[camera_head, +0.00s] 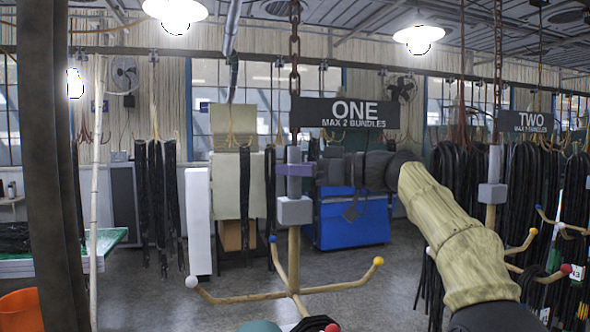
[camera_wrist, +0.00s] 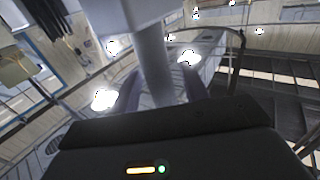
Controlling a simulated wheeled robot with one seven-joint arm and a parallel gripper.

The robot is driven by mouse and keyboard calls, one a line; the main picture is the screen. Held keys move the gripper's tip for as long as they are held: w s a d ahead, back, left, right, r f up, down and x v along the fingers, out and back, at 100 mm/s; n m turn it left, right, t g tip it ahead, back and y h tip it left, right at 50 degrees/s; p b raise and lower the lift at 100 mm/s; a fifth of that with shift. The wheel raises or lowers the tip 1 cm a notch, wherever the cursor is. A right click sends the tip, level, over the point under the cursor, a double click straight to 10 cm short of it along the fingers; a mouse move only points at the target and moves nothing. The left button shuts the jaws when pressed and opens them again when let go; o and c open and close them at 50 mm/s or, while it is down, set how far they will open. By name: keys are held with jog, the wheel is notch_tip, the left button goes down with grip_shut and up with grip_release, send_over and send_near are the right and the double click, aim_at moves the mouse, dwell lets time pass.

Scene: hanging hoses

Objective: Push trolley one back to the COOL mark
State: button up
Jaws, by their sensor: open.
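Trolley one hangs on a chain under its dark sign (camera_head: 350,112), which reads ONE, MAX 2 BUNDLES. Its grey post (camera_head: 294,155) carries a grey block (camera_head: 293,210) and a wooden stem below. The stem spreads into arms with white, blue and yellow ball tips; the visible lengths of these hold no hoses. My gripper (camera_head: 297,170) reaches in from the right at the post, above the block. In the wrist view the post (camera_wrist: 155,70) stands between my open fingers; whether either touches it I cannot tell. I cannot make out a COOL mark.
Trolley two's sign (camera_head: 525,122) and black hoses (camera_head: 460,190) hang at right. More hoses (camera_head: 158,190) hang behind at left. A blue cabinet (camera_head: 352,222) and a white panel (camera_head: 198,220) stand behind. A dark upright (camera_head: 50,150) crosses the left foreground. Grey floor shows between.

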jog(key=b+v, duration=0.3)
jog(key=v, duration=1.4)
jog(key=shift+d, duration=0.15)
jog(key=shift+w, duration=0.1)
